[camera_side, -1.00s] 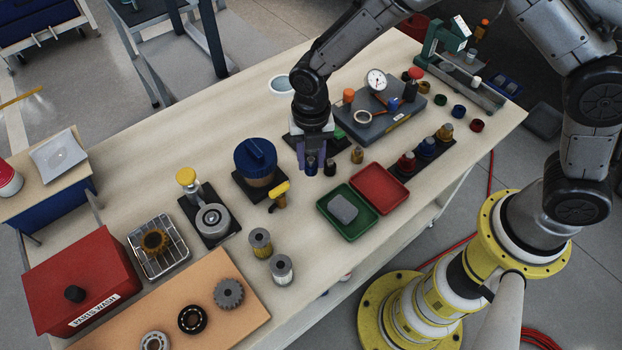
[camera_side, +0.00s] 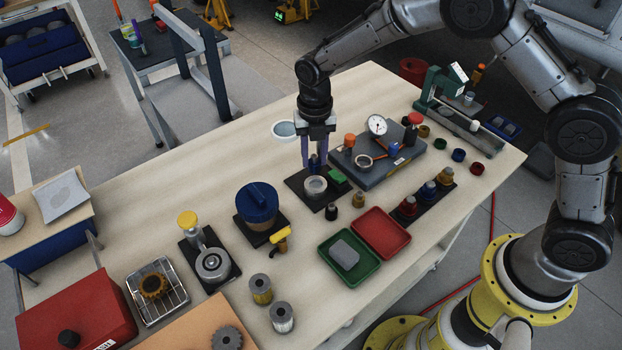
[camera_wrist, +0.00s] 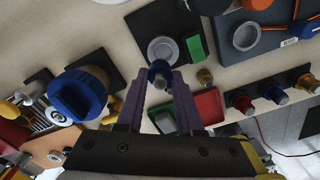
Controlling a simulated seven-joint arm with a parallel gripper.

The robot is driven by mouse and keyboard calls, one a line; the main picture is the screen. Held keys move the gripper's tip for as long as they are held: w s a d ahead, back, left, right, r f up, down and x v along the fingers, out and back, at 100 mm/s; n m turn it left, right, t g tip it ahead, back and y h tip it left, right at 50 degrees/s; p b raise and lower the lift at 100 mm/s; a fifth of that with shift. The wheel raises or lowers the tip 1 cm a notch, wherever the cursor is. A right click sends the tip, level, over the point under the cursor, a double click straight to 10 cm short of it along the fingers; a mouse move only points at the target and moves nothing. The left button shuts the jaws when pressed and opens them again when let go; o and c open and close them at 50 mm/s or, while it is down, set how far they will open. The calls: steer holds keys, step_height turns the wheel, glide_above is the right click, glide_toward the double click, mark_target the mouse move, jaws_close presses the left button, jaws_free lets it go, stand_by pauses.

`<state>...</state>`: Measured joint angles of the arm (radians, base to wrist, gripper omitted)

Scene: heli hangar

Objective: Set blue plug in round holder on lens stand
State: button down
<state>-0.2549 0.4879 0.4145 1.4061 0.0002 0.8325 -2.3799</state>
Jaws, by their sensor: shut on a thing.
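The blue plug (camera_side: 315,161) is held upright between the fingertips of my gripper (camera_side: 315,157), which is shut on it. The plug also shows between the fingers in the wrist view (camera_wrist: 159,71). The lens stand has a black base (camera_side: 299,184), a pale round holder (camera_side: 316,186) and a round lens (camera_side: 284,130) at its back left. The plug is above the stand, close to the holder and apart from it as far as I can see. In the wrist view the holder (camera_wrist: 162,50) looks empty, just beyond the plug. The exact height gap is unclear.
A green block (camera_side: 337,175) sits on the stand beside the holder. A black plug (camera_side: 331,213) and a brass plug (camera_side: 358,199) stand in front. A grey plate (camera_side: 405,152) with a dial gauge lies right; a blue-capped pot (camera_side: 257,202) stands left.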

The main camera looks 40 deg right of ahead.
mark_target(316, 169)
steer(key=shift+w+d+f, duration=0.1)
steer(key=shift+d+f, duration=0.2)
steer(key=shift+d, duration=0.1)
steer(key=shift+f, duration=2.25)
steer(key=shift+f, duration=0.95)
steer(key=shift+c, duration=2.3)
jaws_free()
steer(key=shift+r, duration=3.55)
